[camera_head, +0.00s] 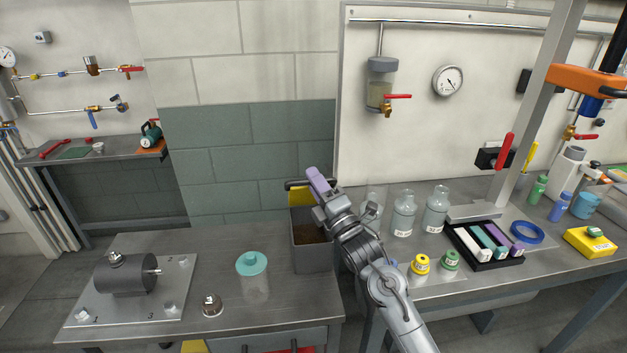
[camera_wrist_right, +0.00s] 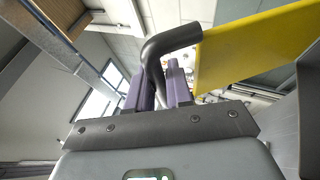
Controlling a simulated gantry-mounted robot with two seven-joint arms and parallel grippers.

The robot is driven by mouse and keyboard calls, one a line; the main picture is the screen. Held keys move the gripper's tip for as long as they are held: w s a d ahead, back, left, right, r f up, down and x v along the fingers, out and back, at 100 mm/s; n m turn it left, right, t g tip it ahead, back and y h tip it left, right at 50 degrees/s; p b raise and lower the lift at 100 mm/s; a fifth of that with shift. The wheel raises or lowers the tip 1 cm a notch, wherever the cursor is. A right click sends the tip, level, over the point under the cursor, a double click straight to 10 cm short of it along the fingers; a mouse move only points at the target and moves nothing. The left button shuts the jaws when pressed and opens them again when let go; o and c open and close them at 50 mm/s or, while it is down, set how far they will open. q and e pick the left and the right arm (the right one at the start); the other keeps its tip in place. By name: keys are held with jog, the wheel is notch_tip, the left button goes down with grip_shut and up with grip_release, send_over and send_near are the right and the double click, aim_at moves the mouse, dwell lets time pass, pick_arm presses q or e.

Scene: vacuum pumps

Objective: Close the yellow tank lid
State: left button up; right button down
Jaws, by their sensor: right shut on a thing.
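The grey tank (camera_head: 312,260) stands at the back right of the left bench, with brown contents visible through its open top. Its yellow lid (camera_head: 299,196) stands raised at the tank's rear edge. The lid's black handle (camera_head: 296,184) is at its upper edge. My right gripper (camera_head: 318,181) has purple fingers and is at the handle, above the tank. In the right wrist view the fingers (camera_wrist_right: 163,84) are shut on the black bent handle (camera_wrist_right: 168,42), beside the yellow lid (camera_wrist_right: 255,50). My left gripper is not in view.
A teal-capped jar (camera_head: 254,280) stands left of the tank, near a small metal part (camera_head: 212,305). A dark pump (camera_head: 127,274) sits on a plate at left. Glass bottles (camera_head: 404,215) and a black tray (camera_head: 484,244) lie right of my right arm.

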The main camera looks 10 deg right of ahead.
jog(key=shift+s+f+n+t+y+b, duration=0.3)
jog(key=shift+s+f+y+b, duration=0.15)
jog(key=shift+s, duration=0.1)
jog(key=shift+d, duration=0.1)
jog(key=c, duration=1.4)
grip_release()
jog(key=shift+s, duration=0.1)
jog(key=p+v, duration=0.1)
jog(key=v, duration=0.9)
jog(key=shift+s, duration=0.3)
jog(key=shift+d+f, duration=0.1)
jog(key=shift+f, duration=0.05)
jog(key=shift+c, duration=0.3)
